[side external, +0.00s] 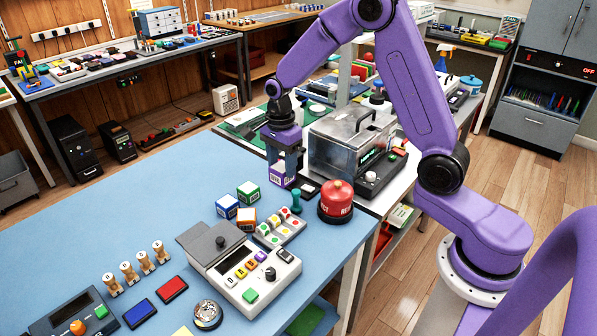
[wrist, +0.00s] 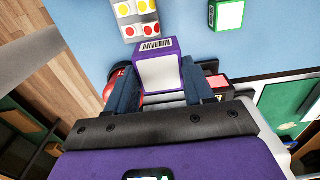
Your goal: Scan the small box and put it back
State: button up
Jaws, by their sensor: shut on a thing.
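A small purple-and-white box (wrist: 160,70) with a barcode on one face is held between the two fingers of my gripper (wrist: 165,88) in the wrist view. In the side view my gripper (side external: 285,160) points down with the purple box (side external: 281,178) at its tips, beside the grey metal machine. I cannot tell whether the box touches a surface. Other small boxes, a green one (side external: 247,191), a blue one (side external: 227,206) and an orange one (side external: 240,219), stand on the blue table. Which device is the scanner is not clear.
A red canister (side external: 336,202) stands close to the right of my gripper. The grey metal machine (side external: 345,140) is just behind it. The blue table (side external: 150,210) is clear at left.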

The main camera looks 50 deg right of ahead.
jog(key=w+d+f, duration=0.2)
jog(key=w+f, duration=0.4)
jog(key=w, duration=0.3)
jog(key=shift+d+f, duration=0.25)
jog(key=shift+d, duration=0.15)
dwell(1.1)
